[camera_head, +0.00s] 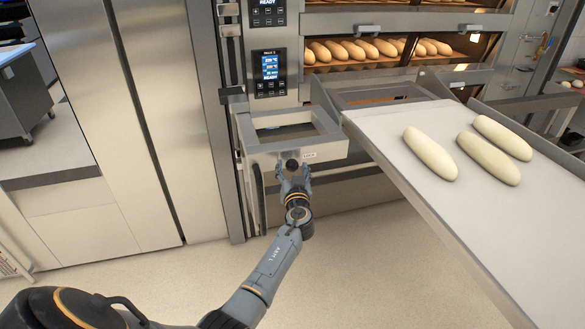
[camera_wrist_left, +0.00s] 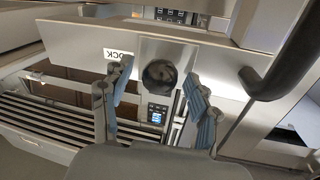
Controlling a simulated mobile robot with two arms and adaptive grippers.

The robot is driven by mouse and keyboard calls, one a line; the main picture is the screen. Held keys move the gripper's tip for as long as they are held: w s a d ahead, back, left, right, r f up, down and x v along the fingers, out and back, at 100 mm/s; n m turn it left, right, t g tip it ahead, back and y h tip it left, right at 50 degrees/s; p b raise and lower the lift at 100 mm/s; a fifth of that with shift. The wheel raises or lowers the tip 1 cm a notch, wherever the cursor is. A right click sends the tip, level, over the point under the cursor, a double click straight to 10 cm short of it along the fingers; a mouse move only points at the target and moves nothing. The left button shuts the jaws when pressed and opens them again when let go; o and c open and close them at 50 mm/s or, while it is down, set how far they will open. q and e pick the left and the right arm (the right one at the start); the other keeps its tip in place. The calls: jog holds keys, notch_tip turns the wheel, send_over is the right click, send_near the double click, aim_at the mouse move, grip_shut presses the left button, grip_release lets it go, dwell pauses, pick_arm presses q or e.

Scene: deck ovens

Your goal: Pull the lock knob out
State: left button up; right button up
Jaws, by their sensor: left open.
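The lock knob (camera_head: 292,165) is a small dark round knob on the front face of a metal frame, beside a white "LOCK" label (camera_head: 309,155). In the left wrist view the knob (camera_wrist_left: 160,75) shows as a dark round end on a grey square plate, with the label (camera_wrist_left: 118,55) to its left. My left gripper (camera_head: 293,177) is just in front of the knob and open. In the left wrist view its two blue-padded fingers (camera_wrist_left: 158,92) stand apart, one on each side of the knob, with gaps visible. My right gripper is not in view.
A loader board (camera_head: 385,130) with several pale dough loaves extends at the right. Behind it, an oven deck (camera_head: 380,50) holds several browned loaves. A lit control panel (camera_head: 270,67) is above the frame. A dark curved bar (camera_wrist_left: 278,65) is right of the fingers in the wrist view.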

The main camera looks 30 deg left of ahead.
pick_arm(q)
grip_shut()
jog(key=shift+s+d+f+b, duration=0.15)
jog(key=shift+d+f+b, duration=0.05)
jog(key=shift+d+b, duration=0.1)
jog(key=shift+b+v, duration=0.35)
jog(key=shift+v, duration=0.5)
jog(key=shift+d, duration=0.15)
jog(key=shift+c, duration=1)
grip_release()
jog(key=shift+o, duration=1)
jog(key=shift+d+r, duration=0.1)
jog(key=shift+r, duration=0.05)
jog(key=v, duration=1.2)
